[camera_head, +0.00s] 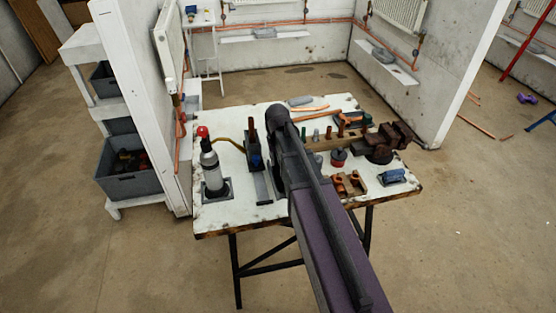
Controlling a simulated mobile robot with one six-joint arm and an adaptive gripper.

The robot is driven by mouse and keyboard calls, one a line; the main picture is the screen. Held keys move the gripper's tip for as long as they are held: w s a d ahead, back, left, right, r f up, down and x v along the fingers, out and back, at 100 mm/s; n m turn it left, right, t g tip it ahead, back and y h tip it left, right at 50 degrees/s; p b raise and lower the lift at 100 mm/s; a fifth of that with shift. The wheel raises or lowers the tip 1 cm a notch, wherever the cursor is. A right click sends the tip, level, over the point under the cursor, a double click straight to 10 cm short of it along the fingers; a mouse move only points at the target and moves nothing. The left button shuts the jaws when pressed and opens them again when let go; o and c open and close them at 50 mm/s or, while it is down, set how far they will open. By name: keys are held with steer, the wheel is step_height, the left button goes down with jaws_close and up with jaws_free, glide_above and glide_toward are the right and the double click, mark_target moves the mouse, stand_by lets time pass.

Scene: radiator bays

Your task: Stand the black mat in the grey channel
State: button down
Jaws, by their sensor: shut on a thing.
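My dark arm reaches up from the bottom right over the white-topped workbench (225,222). My gripper does not show; the arm's own links cover the place below its far end. I cannot make out the black mat; it may be behind the arm. A narrow grey strip (263,189), which looks like the grey channel, lies on the bench just left of the arm. Part of it may be hidden by the arm. Whether anything stands in it cannot be told.
A grey bottle with a red top (210,168) stands at the bench's left. A dark upright item (254,150) is beside the arm. A brown vise (383,145), a blue tool (392,177) and a wooden block with copper pieces (349,184) are to the right. The front left bench top is clear.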

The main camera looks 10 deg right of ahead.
steer(key=shift+f+b, duration=0.8)
steer(key=shift+f, duration=0.15)
steer(key=c, duration=0.5)
jaws_free()
steer(key=shift+c, duration=0.2)
steer(key=shift+r, duration=0.15)
steer(key=shift+r+p, duration=3.4)
steer(key=shift+p, duration=0.15)
